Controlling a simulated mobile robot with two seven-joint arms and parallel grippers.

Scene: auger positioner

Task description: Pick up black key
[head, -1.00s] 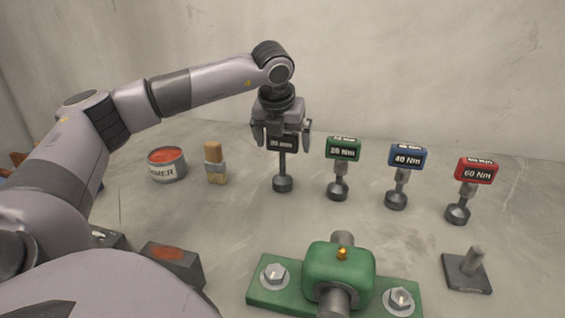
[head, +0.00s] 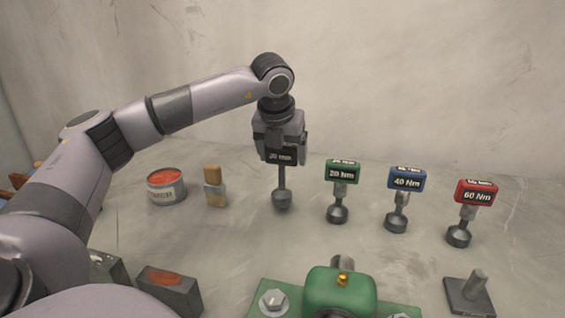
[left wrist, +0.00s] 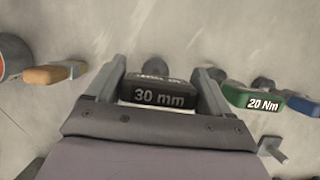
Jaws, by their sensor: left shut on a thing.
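In the left wrist view the black key's head (left wrist: 157,94) sits between the two fingers of my left gripper (left wrist: 165,85). I cannot tell surely whether its socket clears the table. My right gripper is not in view.
To the right stand the green 20 Nm key (head: 342,190), blue 40 Nm key (head: 406,198) and red 60 Nm key (head: 470,210). To the left are a brush (head: 214,187) and a tin (head: 166,188). A green bolted fixture (head: 340,292) is in front.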

